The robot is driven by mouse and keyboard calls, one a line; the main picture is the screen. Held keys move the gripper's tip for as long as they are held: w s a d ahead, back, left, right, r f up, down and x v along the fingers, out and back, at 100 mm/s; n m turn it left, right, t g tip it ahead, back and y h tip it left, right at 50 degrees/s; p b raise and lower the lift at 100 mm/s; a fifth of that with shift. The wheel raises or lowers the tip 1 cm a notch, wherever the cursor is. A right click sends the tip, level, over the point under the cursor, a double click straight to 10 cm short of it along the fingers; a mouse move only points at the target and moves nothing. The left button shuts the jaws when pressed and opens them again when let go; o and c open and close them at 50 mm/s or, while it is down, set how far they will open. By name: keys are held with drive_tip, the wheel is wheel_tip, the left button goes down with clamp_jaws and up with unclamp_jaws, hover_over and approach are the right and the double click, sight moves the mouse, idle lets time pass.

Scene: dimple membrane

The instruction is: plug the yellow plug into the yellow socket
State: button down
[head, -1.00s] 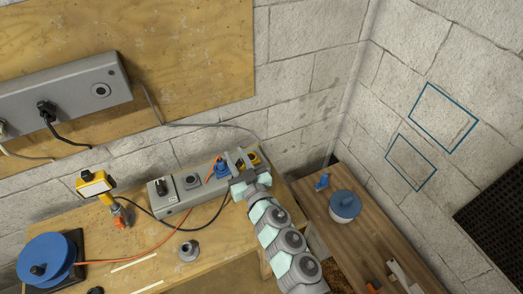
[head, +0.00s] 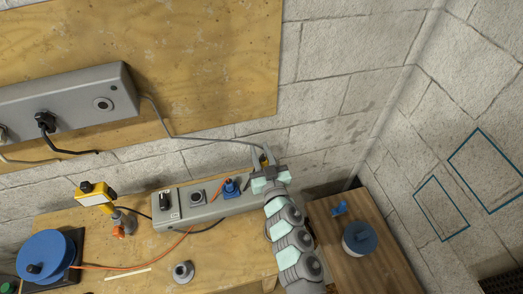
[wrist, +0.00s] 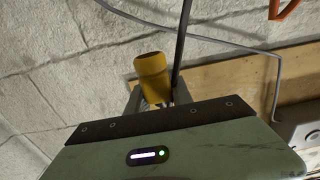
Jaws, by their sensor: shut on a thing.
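My gripper (head: 263,163) is shut on the yellow plug (head: 264,157), holding it near the right end of the grey socket strip (head: 215,210). In the wrist view the plug (wrist: 152,70) stands out between the fingers as a yellow cylinder, slightly tilted. I cannot tell from the head view how high the plug is above the strip. The yellow socket is not visible; my gripper and arm cover the strip's right end.
A blue plug (head: 231,188) with an orange cable sits on the strip, left of my gripper. A black plug (head: 165,201) stands at its left end. A blue cable reel (head: 45,258) and a yellow device (head: 95,195) are farther left. A blue-lidded pot (head: 360,238) stands right.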

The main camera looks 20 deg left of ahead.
drive_tip(key=shift+f+b, duration=1.65)
drive_tip(key=shift+f, duration=1.3)
drive_tip(key=shift+r, duration=0.2)
drive_tip(key=shift+p, duration=0.6)
drive_tip(key=shift+f+b, duration=0.7)
drive_tip(key=shift+f, duration=0.8)
drive_tip(key=c, duration=1.4)
unclamp_jaws()
drive_tip(key=shift+r, duration=0.1)
drive_tip(key=shift+o, duration=0.2)
drive_tip(key=o, duration=0.5)
drive_tip(key=shift+o, duration=0.2)
